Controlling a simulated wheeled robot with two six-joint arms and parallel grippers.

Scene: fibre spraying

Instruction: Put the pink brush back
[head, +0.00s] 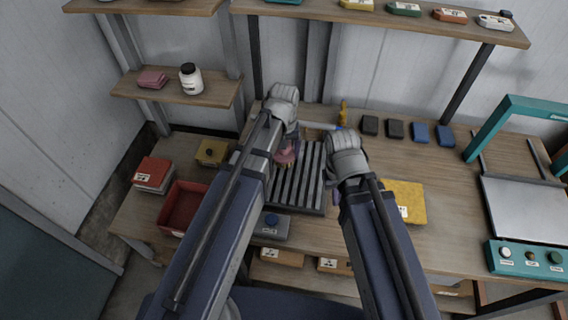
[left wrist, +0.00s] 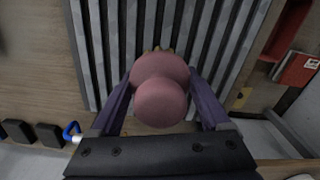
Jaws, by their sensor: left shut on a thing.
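The pink brush (head: 286,153) is between the fingers of my left gripper (head: 290,146), over the dark slatted rack (head: 298,180). In the left wrist view the rounded pink handle of the brush (left wrist: 160,100) fills the space between the purple fingers of my left gripper (left wrist: 160,74). A small yellowish part shows beyond the handle; the lower end is hidden. The rack's slats (left wrist: 108,45) lie behind it, and I cannot tell whether the brush touches them. My right gripper (head: 337,198) is mostly hidden behind its own arm, to the right of the rack.
Blue and black blocks (head: 420,132) line the table's back. A yellow item (head: 343,113) stands behind the rack. A red bin (head: 182,208) is at left, a yellow box (head: 404,202) right of my right arm, and a teal-framed machine (head: 525,208) at far right.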

